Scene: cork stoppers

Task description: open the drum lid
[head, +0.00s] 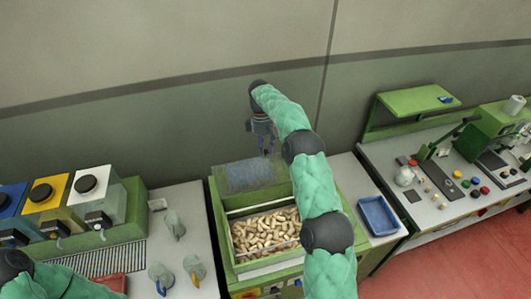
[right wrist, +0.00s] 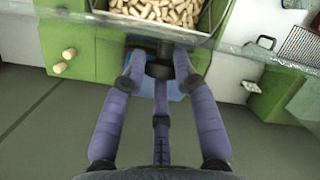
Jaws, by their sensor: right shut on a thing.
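The green drum (head: 215,215) stands in the middle of the head view, with many corks (head: 265,231) visible through its top. A see-through grey panel, seemingly the drum lid (head: 248,177), sits at its back edge; the corks in front of it show uncovered. My right gripper (head: 265,148) is just above and behind this panel. In the right wrist view its fingers (right wrist: 160,72) are closed around a dark handle (right wrist: 160,52) at the panel's edge. The exact tilt of the lid is hard to tell. My left arm shows at lower left, but its gripper is out of view.
Blue, yellow and white dispensers (head: 95,195) stand at left. A blue tray (head: 378,215) lies right of the drum. A workbench with a press (head: 490,130) is at right. The wall behind is bare.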

